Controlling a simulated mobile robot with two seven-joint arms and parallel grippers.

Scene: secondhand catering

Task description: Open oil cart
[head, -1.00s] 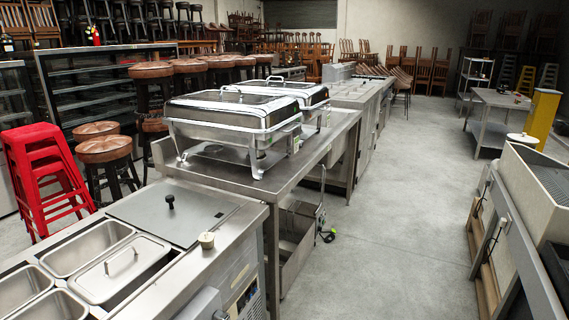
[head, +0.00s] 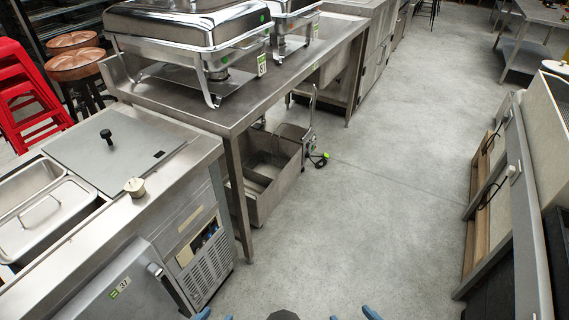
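The likely oil cart (head: 278,195) is a grey steel box on the floor under the steel table. A thin upright handle and a small green-marked wheel show at its right end. Its top is partly shaded by the table; I see a recessed inside, and cannot tell how any lid stands.
Chafing dishes (head: 190,32) stand on the steel table (head: 225,112). A prep counter (head: 100,230) with pans and a lid fills the left. Steel equipment (head: 500,210) stands at right. The concrete floor (head: 390,170) between is clear.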

